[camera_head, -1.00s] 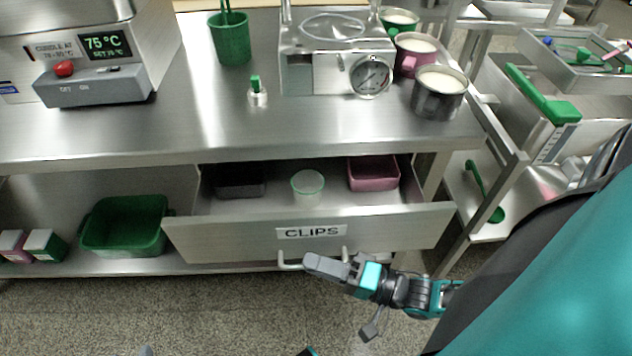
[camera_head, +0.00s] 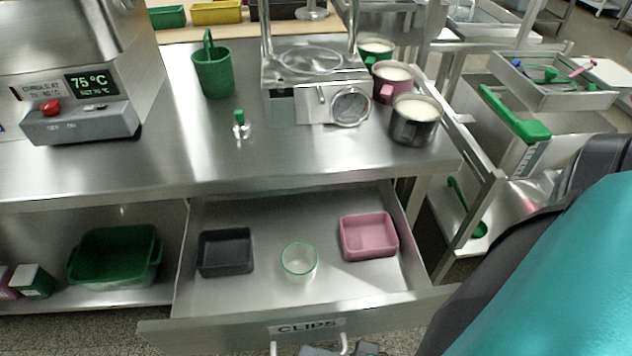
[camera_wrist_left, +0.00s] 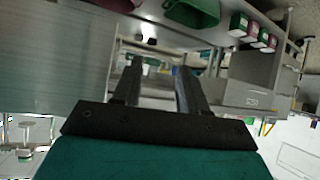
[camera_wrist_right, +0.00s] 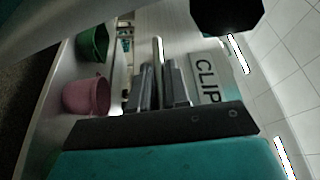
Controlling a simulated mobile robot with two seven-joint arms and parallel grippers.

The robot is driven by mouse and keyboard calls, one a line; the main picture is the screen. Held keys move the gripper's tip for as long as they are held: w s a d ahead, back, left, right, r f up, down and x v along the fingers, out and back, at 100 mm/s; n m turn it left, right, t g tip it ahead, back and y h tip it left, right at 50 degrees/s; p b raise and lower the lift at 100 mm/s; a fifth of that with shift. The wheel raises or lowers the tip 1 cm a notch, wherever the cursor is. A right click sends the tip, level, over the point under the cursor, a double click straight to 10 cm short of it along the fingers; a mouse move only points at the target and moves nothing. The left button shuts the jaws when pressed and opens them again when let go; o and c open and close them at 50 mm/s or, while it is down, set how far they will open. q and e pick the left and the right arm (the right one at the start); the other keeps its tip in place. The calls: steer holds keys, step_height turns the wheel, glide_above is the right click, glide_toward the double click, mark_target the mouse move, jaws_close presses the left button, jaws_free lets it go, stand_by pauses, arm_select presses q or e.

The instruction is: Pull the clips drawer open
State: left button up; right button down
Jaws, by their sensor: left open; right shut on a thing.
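The clips drawer (camera_head: 250,312) stands well open under the steel bench, its front labelled CLIPS facing me. Inside it are a dark grey tray (camera_head: 225,253), a clear cup with a green rim (camera_head: 299,262) and a pink tray (camera_head: 369,237). My right gripper (camera_head: 335,350) is at the drawer handle (camera_head: 274,348), at the bottom edge of the head view. In the right wrist view its fingers (camera_wrist_right: 160,90) are shut on the handle bar (camera_wrist_right: 158,52), beside the CLIPS label. My left gripper (camera_wrist_left: 155,80) is open and empty in its wrist view.
On the bench stand a heated unit (camera_head: 80,120), a green cup (camera_head: 213,72), a gauge device (camera_head: 315,90) and several mugs. A green bin (camera_head: 115,256) sits on the shelf left of the drawer. A steel cart (camera_head: 480,190) is at the right.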

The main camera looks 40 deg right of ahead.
steer(key=c, duration=1.2)
jaws_free()
steer(key=shift+b+v, duration=0.3)
steer(key=shift+v, duration=6.2)
